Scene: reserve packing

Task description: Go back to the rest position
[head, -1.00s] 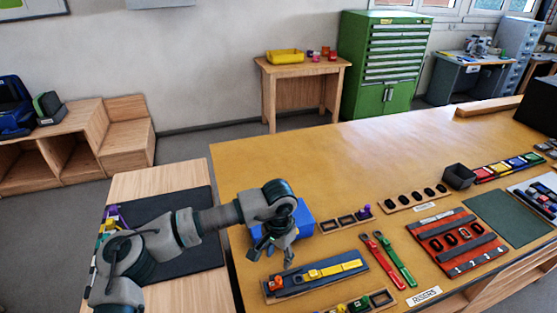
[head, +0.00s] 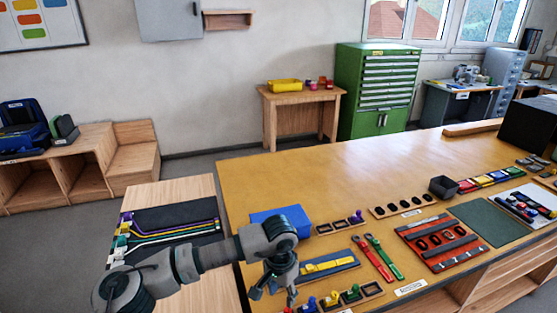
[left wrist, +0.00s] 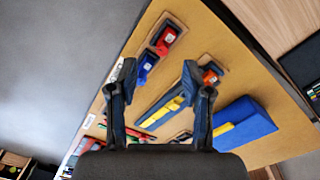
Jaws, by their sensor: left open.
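My left arm comes in from the lower left in the head view. My left gripper (head: 280,289) hangs over the near left part of the yellow table (head: 310,180), pointing down. In the left wrist view the two fingers of my left gripper (left wrist: 155,85) stand wide apart with nothing between them. Below them lie a blue tray with a yellow tool (left wrist: 165,108) and a blue box (left wrist: 243,127). The blue box also shows in the head view (head: 268,216), behind the gripper. My right gripper is not in view.
Red and green tools (head: 385,257), a red tray (head: 442,240), a green mat (head: 490,223) and a dark open box (head: 443,187) lie on the table. A side bench with a dark mat (head: 165,217) stands at left. The table's far middle is clear.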

